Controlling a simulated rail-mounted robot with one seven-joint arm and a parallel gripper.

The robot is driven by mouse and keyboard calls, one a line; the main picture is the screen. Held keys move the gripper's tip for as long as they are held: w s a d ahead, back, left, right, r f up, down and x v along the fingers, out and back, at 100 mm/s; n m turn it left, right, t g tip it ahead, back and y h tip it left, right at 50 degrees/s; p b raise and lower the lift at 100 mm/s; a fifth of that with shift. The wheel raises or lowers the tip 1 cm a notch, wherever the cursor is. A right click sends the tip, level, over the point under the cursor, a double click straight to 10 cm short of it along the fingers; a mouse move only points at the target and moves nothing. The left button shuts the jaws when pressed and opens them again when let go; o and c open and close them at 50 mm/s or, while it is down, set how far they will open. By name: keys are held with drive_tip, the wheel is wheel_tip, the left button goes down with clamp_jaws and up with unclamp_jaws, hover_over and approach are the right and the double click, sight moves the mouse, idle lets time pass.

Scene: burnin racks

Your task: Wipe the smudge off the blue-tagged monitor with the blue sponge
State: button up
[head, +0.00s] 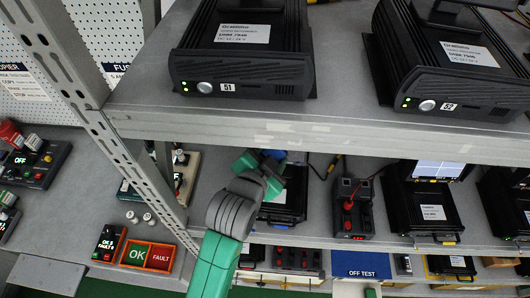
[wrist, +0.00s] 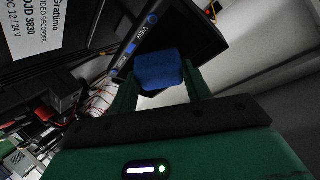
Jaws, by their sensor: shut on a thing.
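My gripper (head: 262,160) reaches between the shelves in the head view. In the wrist view its two green fingers are shut on the blue sponge (wrist: 158,71). I cannot make out a smudge; the sponge hides part of the monitor.
An upper shelf (head: 320,130) spans above my gripper and carries two black recorder units (head: 243,50). A metal rack post (head: 85,95) stands left of my arm. Another black unit (head: 424,205) and a red-knobbed box (head: 353,208) stand to the right on the lower shelf.

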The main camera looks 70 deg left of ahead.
drive_tip(key=shift+w+d, duration=0.45)
drive_tip(key=shift+w, duration=0.4)
drive_tip(key=shift+w+d, duration=0.45)
drive_tip(key=shift+w, duration=0.35)
drive_tip(key=shift+p, duration=0.35)
drive_tip(key=shift+s+a, duration=0.1)
drive_tip(key=shift+s+a+p, duration=0.35)
drive_tip(key=shift+s+p, duration=0.05)
drive_tip(key=shift+s, duration=0.15)
drive_tip(key=shift+s+a+p, duration=0.35)
drive_tip(key=shift+s, duration=0.2)
drive_tip(key=shift+s+a+f+p, duration=0.1)
drive_tip(key=shift+s+a+p, duration=0.1)
drive_tip(key=shift+s+a, duration=0.35)
drive_tip(key=shift+s+a+p, duration=0.25)
drive_tip(key=shift+s, duration=0.5)
drive_tip(key=shift+s+a+f+p, duration=0.1)
drive_tip(key=shift+s+a+p, duration=0.1)
drive_tip(key=shift+s+a, duration=0.35)
drive_tip(key=shift+s+d, duration=0.15)
drive_tip(key=s+d+r+p, duration=0.2)
drive_tip(key=d+r+p, duration=0.2)
drive_tip(key=shift+s, duration=0.2)
